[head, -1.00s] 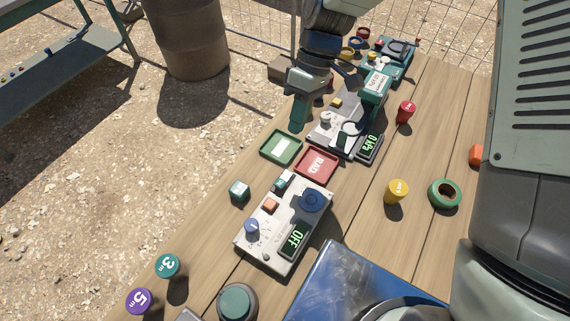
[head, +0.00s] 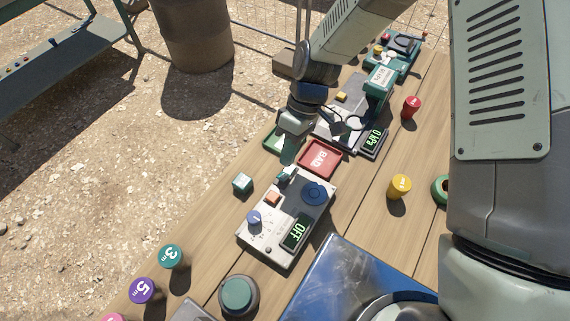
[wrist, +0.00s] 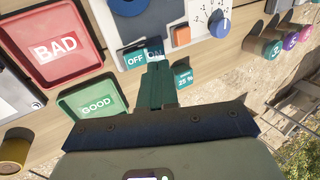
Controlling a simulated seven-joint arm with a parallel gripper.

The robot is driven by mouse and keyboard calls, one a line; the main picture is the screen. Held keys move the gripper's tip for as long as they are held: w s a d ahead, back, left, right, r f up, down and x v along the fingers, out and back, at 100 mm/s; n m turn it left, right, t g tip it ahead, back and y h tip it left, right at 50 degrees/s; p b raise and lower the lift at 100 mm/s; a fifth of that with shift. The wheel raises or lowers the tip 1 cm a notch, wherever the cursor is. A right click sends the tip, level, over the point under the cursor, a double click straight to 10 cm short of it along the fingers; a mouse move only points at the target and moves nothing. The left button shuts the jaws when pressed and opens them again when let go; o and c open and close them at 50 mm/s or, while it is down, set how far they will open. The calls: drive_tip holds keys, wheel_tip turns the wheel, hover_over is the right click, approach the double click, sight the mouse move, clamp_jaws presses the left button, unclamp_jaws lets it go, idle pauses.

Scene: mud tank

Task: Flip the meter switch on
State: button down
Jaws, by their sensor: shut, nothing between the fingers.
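The meter (head: 272,232) is a light grey box on the wooden table, with a blue dial, an orange button and a screen (head: 297,231) reading OFF. Its teal switch (head: 285,175) is on the far edge. In the wrist view the meter (wrist: 200,45) is at the top, and the switch (wrist: 136,58) shows the label OFF, with ON partly visible beside it. My gripper (head: 287,158) is shut and empty, pointing down just beyond the switch. In the wrist view its fingertips (wrist: 158,70) overlap the switch's lower edge; I cannot tell whether they touch.
A red BAD tray (head: 320,157) and a green GOOD tray (wrist: 97,105) lie beside my gripper. A small teal block (head: 242,183) stands left of the switch. A second device (head: 350,118) stands behind. Weights and a yellow knob-like piece (head: 399,187) surround the meter.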

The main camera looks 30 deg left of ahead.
sight(282, 177)
drive_tip(key=shift+x, duration=1.9)
drive_tip(key=shift+f, duration=0.1)
drive_tip(key=shift+s+f+t, duration=0.2)
drive_tip(key=shift+s+t, duration=0.1)
drive_tip(key=shift+t, duration=0.2)
drive_tip(key=shift+w, duration=0.2)
drive_tip(key=shift+w+r, duration=0.1)
drive_tip(key=shift+w, duration=0.6)
wheel_tip(282, 177, up, 14)
